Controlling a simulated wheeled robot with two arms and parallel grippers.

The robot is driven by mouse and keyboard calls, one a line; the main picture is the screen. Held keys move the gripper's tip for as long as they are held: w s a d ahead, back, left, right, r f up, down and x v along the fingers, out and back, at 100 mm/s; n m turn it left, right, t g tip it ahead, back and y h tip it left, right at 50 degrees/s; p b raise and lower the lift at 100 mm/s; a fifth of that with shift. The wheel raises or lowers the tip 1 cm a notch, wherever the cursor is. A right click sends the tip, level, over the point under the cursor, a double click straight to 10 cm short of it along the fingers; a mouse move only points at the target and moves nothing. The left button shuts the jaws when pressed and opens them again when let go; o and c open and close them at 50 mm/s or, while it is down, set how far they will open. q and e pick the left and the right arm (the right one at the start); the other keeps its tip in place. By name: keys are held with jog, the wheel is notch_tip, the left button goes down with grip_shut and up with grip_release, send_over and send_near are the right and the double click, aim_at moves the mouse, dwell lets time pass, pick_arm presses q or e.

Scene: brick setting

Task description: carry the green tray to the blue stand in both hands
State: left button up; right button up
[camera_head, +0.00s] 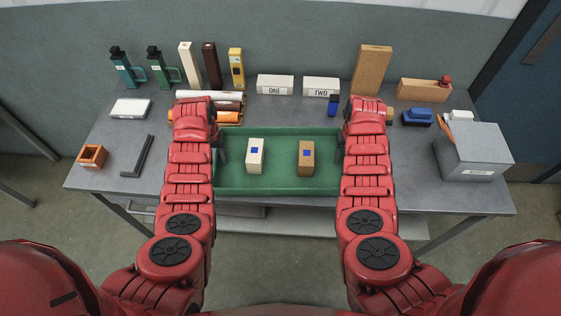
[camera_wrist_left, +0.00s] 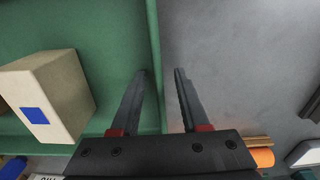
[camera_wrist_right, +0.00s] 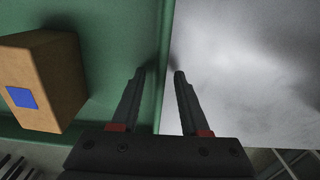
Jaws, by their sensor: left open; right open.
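The green tray (camera_head: 277,185) lies on the grey table, with a cream block (camera_head: 255,160) and a tan block (camera_head: 306,160) standing in it, each with a blue square. My left gripper (camera_wrist_left: 161,73) is open at the tray's left wall (camera_wrist_left: 154,50), one finger inside and one outside. My right gripper (camera_wrist_right: 160,73) is open at the right wall (camera_wrist_right: 164,50), also one finger on each side. Neither is closed on the tray. In the head view my arms partly hide the tray's sides. I cannot make out a blue stand with certainty.
Behind the tray are rolls (camera_head: 212,107) and white blocks marked ONE (camera_head: 275,85) and TWO (camera_head: 321,86). A grey box (camera_head: 477,150) and a small blue object (camera_head: 417,117) are at the right. An orange frame (camera_head: 92,156) and dark bar (camera_head: 137,156) are at the left.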

pick_arm(q)
jog(key=shift+f, duration=0.25)
pick_arm(e)
jog(key=shift+f, duration=0.15)
pick_arm(q)
grip_shut()
pick_arm(e)
grip_shut()
pick_arm(q)
jog(key=shift+r, duration=0.1)
pick_arm(e)
jog(key=shift+a, duration=0.1)
dwell(0.8)
